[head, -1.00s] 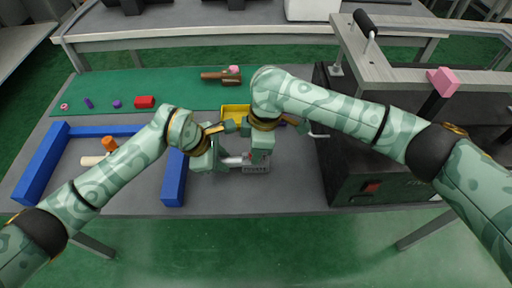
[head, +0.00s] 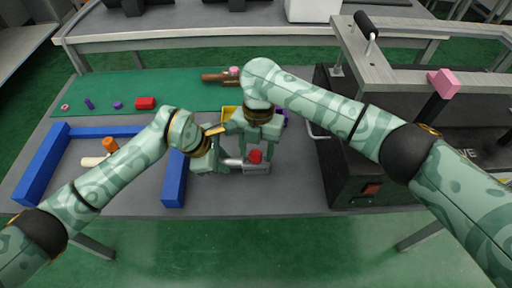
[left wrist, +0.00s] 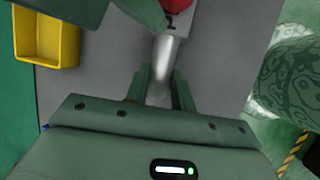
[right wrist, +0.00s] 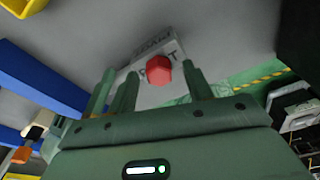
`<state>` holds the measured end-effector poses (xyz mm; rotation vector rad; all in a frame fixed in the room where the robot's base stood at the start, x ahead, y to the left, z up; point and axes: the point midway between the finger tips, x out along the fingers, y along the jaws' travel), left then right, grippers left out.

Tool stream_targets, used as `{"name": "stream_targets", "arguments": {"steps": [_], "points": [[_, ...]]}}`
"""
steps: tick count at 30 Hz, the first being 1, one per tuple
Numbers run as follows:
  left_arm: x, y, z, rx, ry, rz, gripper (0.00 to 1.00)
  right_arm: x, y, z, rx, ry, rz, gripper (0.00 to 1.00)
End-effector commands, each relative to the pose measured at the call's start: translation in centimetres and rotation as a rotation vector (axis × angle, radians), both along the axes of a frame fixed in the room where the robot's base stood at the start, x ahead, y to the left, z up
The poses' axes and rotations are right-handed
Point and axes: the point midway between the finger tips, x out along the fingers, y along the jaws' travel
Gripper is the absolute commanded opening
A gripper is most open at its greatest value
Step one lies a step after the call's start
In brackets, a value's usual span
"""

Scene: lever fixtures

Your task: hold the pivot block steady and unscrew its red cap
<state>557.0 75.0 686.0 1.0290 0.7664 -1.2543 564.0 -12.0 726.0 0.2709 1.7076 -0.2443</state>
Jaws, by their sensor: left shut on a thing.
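The pivot block (head: 257,169) is a light grey, lettered block on the grey table, with a silver rod sticking out to the left. The red cap (head: 255,156) sits on top of it. My left gripper (left wrist: 160,82) is shut on the silver rod (left wrist: 164,65) beside the block. My right gripper (right wrist: 160,78) is open above the block, with the red cap (right wrist: 159,70) showing between its fingers and apparently not gripped. In the left wrist view only the lower edge of the cap (left wrist: 179,5) shows.
A yellow bin (left wrist: 46,30) stands behind the block, partly hidden by my right gripper. Blue bars (head: 174,178) frame an area on the left. A black box with a red switch (head: 371,189) stands on the right. The table front is clear.

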Motion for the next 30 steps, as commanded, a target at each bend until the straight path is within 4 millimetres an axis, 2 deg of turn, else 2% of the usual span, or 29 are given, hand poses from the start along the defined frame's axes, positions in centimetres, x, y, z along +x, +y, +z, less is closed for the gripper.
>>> {"name": "stream_targets", "arguments": {"steps": [11,24,30], "points": [[0.0,0.0,0.0,0.0,0.001,0.0,0.0,0.0,0.1,0.2,0.002,-0.001,-0.002,0.58],[0.0,0.0,0.0,0.0,0.001,0.0,0.0,0.0,0.1,2.9,0.002,-0.002,-0.002,0.58],[0.0,0.0,0.0,0.0,0.001,0.001,0.0,0.0,0.1,3.1,0.002,0.0,-0.001,0.58]]}}
